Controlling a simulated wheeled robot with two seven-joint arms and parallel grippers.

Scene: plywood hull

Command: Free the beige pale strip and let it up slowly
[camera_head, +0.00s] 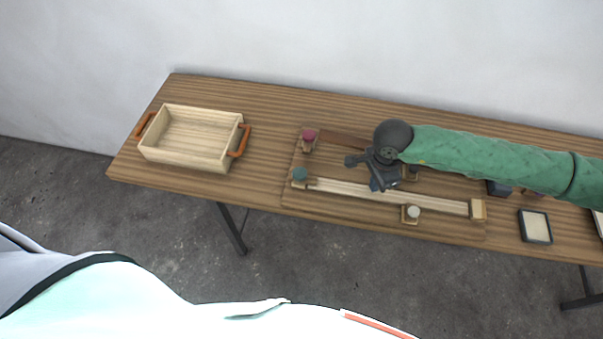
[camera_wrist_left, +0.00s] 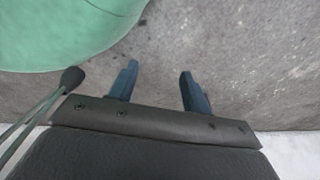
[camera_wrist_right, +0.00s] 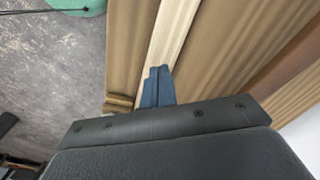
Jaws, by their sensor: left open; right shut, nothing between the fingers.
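The beige pale strip (camera_head: 345,187) lies along the front of a wooden board (camera_head: 300,205), and its middle is partly hidden by my right gripper. A green-topped knob (camera_head: 300,174) is at its left end and a pale wooden block (camera_head: 478,209) at its right end. A white-topped knob (camera_head: 411,212) stands beside its front edge. My right gripper (camera_head: 378,186) is shut and empty over the strip; in the right wrist view its fingertips (camera_wrist_right: 158,70) overlap the pale strip (camera_wrist_right: 172,38); contact is unclear. My left gripper (camera_wrist_left: 159,69) is open and empty above the floor.
A brown strip (camera_head: 345,140) with a red-topped knob (camera_head: 309,135) lies farther back on the board, partly hidden by my right arm. A pale tray (camera_head: 187,155) with orange handles stands at the table's left. A dark-framed pad (camera_head: 535,226) lies at right. Bare table separates tray and board.

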